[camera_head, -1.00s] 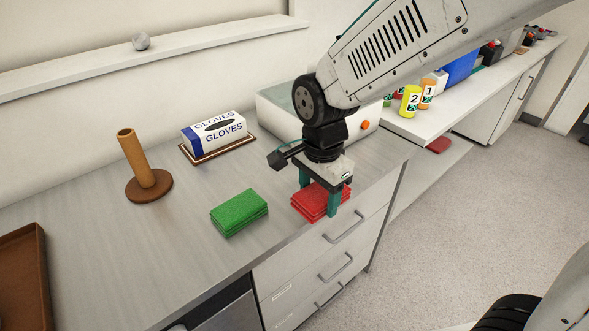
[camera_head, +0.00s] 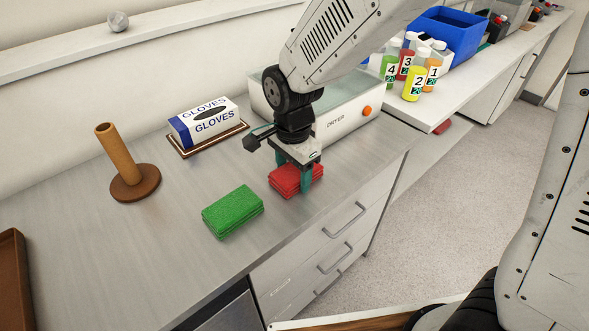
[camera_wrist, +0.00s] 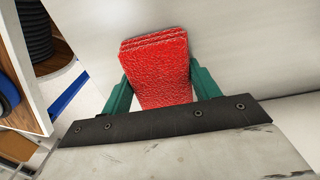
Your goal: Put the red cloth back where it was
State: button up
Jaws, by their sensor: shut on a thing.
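The red cloth (camera_head: 296,179) is a folded stack at the right part of the grey counter, near its front edge. My gripper (camera_head: 294,178) points down over it with green fingers on its two sides. In the wrist view the red cloth (camera_wrist: 157,68) sits between the green fingers of my gripper (camera_wrist: 159,90), which are shut on it. Whether the cloth's underside touches the counter is hard to tell. The green cloth (camera_head: 232,211), also folded, lies on the counter just left of the red one, with a gap between them.
A white dryer (camera_head: 340,110) stands behind my gripper. A gloves box (camera_head: 206,124) sits on a brown tray, with a brown peg stand (camera_head: 134,182) to its left. Numbered bottles (camera_head: 413,84) and a blue bin (camera_head: 446,32) stand on the shelf at right. Counter room lies left of the green cloth.

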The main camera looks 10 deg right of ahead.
aim_at(293, 172)
jog(key=shift+f, duration=0.1)
jog(key=o, duration=1.2)
notch_tip(293, 172, up, 12)
jog(key=s+d+r+n, duration=0.2)
jog(key=s+d+r, duration=0.15)
jog(key=d, duration=0.25)
jog(key=s+d+r+n, duration=0.2)
jog(key=s+d+n, duration=0.15)
jog(key=d, duration=0.35)
jog(key=s+d+n+t, duration=0.1)
jog(key=s+d+n, duration=0.4)
jog(key=s+d, duration=0.3)
jog(key=s, duration=0.4)
jog(key=shift+s+d+f+n, duration=0.15)
jog(key=shift+f+n, duration=0.2)
jog(key=shift+f, duration=0.05)
